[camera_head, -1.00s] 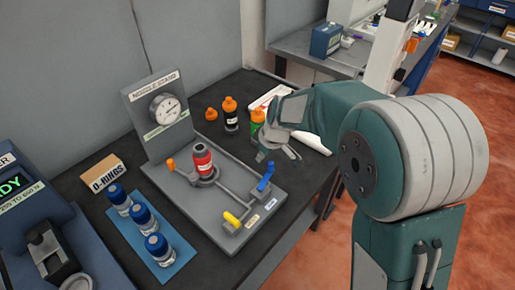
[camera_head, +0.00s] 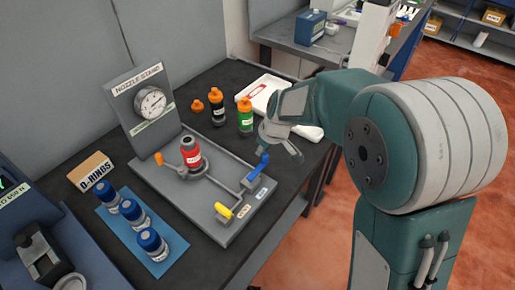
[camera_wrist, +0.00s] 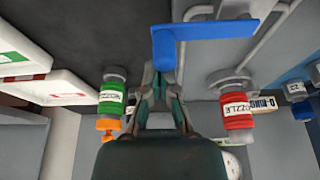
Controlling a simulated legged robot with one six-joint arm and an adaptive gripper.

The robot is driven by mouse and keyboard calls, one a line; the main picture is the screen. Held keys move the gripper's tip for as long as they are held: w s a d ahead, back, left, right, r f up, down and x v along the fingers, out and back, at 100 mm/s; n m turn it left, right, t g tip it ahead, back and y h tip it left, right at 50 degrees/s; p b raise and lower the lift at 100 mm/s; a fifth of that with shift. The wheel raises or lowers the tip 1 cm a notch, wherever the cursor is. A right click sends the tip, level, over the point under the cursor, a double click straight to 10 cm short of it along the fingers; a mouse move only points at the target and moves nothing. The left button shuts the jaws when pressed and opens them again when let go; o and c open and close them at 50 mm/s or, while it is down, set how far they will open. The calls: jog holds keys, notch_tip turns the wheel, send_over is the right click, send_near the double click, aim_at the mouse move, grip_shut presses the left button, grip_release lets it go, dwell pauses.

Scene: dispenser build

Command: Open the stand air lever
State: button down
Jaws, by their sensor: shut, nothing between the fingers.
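The grey nozzle stand (camera_head: 215,222) has a blue lever (camera_head: 257,167) near its right corner and a yellow lever (camera_head: 226,211) at its front. The small labels by the levers are too small to read, so I cannot tell which is the air lever. My gripper (camera_head: 296,154) is shut and empty, just right of the blue lever in the head view. In the wrist view the blue lever (camera_wrist: 205,32) lies across the top, just beyond my fingertips (camera_wrist: 163,72); I cannot tell whether they touch.
Green (camera_head: 246,124) and black (camera_head: 218,120) bottles stand behind. Blue-capped bottles (camera_head: 132,213) stand on a blue mat at left. A white tray (camera_head: 262,88) lies behind.

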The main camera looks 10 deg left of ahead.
jog(key=shift+a, duration=0.1)
jog(key=a+v, duration=0.1)
jog(key=v, duration=1)
jog(key=shift+r, duration=0.4)
jog(key=s+d+r+m+t+h, duration=0.1)
jog(key=s+d+r+m, duration=0.1)
jog(key=s+d+m, duration=0.3)
jog(key=s+d+r+m+t+h, duration=0.1)
jog(key=s+d+m, duration=0.5)
jog(key=s+d, duration=0.8)
jog(key=shift+s+r+m+t+h, duration=0.35)
jog(key=shift+s+t+h, duration=0.35)
jog(key=shift+s, duration=0.4)
jog(key=shift+a+r, duration=0.1)
